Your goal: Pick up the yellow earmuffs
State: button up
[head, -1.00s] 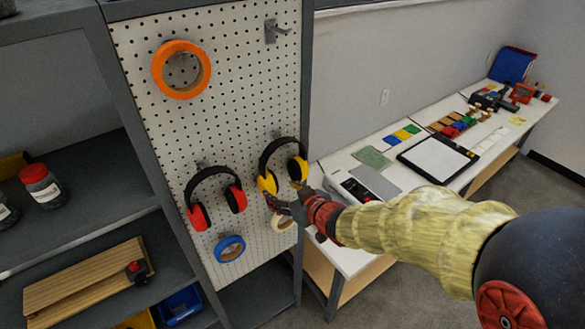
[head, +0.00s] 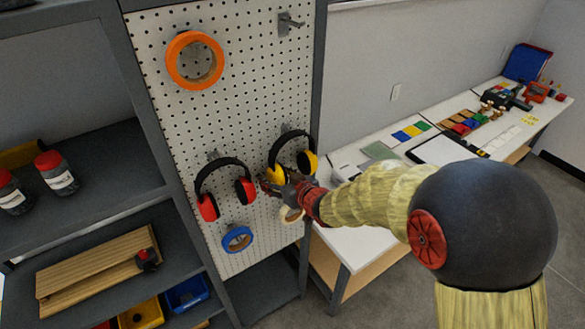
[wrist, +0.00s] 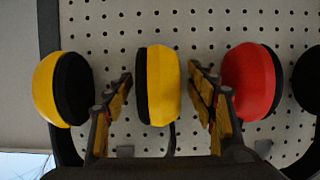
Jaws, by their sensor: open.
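The yellow earmuffs (head: 307,162) hang on the pegboard by a black headband, one cup on each side. In the wrist view their two yellow cups (wrist: 162,86) show at the left and middle, with the headband at the bottom. My gripper (wrist: 165,98) is open, with one finger on each side of the middle yellow cup and visible gaps to both sides. In the head view my gripper (head: 273,187) is at the lower part of the left yellow cup and partly hides it. I cannot tell how deep the cup sits between the fingers.
Red earmuffs (head: 208,207) hang close on the left; their red cup (wrist: 252,80) is just beside my right finger in the wrist view. An orange ring (head: 178,80), a blue roll (head: 237,239) and a pale roll (head: 291,215) also hang on the pegboard (head: 250,90). A white table (head: 350,240) stands right.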

jog(key=shift+c, duration=0.3)
jog(key=c, duration=1.4)
